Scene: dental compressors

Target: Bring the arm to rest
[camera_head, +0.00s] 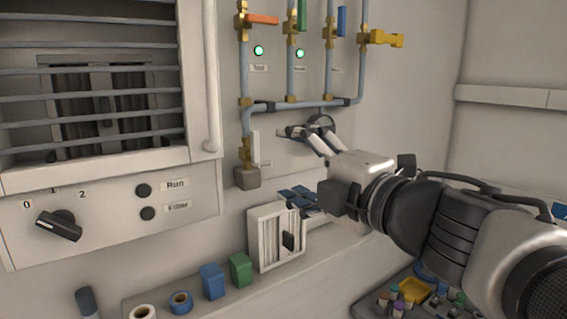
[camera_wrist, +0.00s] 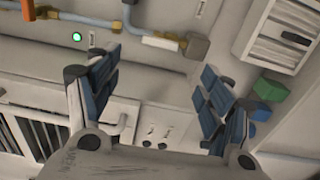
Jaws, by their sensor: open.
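My gripper (camera_head: 302,132) is at the centre of the head view, at the end of my arm reaching in from the right. It is in front of the wall, below the blue-grey pipes (camera_head: 300,103). In the wrist view, the two blue-padded fingers of my gripper (camera_wrist: 160,100) stand wide apart with nothing between them. Past them show a wall and a panel with small knobs. In the head view the fingers partly overlap a dark round part on the wall, and I cannot tell whether they touch it.
A slatted cabinet (camera_head: 90,80) with a dial (camera_head: 59,225) is at left. Valves with orange, green, blue and yellow handles (camera_head: 382,39) top the pipes. A white filter box (camera_head: 276,237), a green block (camera_head: 240,269) and a blue block (camera_head: 212,281) stand on a ledge. A yellow tray (camera_head: 414,290) is lower right.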

